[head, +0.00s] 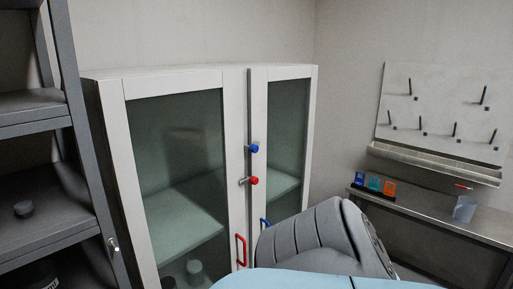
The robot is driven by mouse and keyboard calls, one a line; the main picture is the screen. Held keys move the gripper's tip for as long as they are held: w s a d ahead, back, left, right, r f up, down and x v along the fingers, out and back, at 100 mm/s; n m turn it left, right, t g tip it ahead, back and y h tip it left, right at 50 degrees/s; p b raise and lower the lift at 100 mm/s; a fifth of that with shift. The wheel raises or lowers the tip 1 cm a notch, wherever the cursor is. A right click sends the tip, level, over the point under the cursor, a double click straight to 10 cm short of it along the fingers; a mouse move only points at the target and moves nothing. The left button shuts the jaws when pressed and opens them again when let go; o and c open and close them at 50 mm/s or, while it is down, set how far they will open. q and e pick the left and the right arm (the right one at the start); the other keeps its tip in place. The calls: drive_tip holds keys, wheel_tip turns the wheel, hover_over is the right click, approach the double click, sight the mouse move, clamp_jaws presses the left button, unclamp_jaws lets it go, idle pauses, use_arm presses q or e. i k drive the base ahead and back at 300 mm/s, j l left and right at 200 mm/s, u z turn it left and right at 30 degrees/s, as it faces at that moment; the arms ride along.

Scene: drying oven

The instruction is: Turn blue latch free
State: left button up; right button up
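The blue latch (253,148) is a small knob at the gap between the two glass doors of a white cabinet (118,160). A red latch (249,181) sits just below it, on a short metal pin pointing left. The left door has a red handle (240,250), and the right door has a blue handle (265,226), partly hidden. Both doors look shut. Neither of my grippers is in view, and nothing touches the latches.
A grey ribbed shape (318,240) covers the lower right door. A dark shelf rack (72,120) stands at left. At right, a side bench (425,208) holds small coloured items (374,184) below a pegboard (440,112). The space before the latches looks clear.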

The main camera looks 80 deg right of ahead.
sight(254, 147)
drive_tip(key=z, duration=2.5)
drive_tip(key=i+l+u, duration=0.1)
drive_tip(key=i+l, duration=0.1)
drive_tip(key=l, duration=0.25)
drive_tip(key=u, duration=0.05)
